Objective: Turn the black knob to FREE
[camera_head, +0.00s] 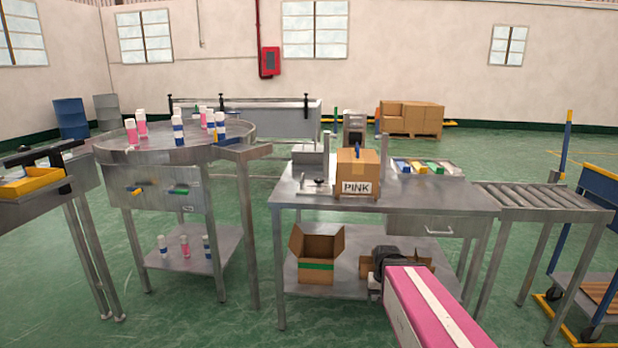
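A small black knob-like part (318,182) sits on a pale metal fixture on the middle workbench, left of the PINK box; it is too small to read any marking. I cannot tell for sure which part is the task's knob, and no FREE label is legible. My pink arm reaches in from the bottom right. Its dark end, my gripper (388,260), is low in front of the workbench, apart from these parts; its fingers cannot be made out.
A cardboard box labelled PINK (357,170) stands on the workbench (430,200). An open carton (316,255) is on its lower shelf. A roller conveyor (540,197) adjoins at right. Green floor is clear between the tables.

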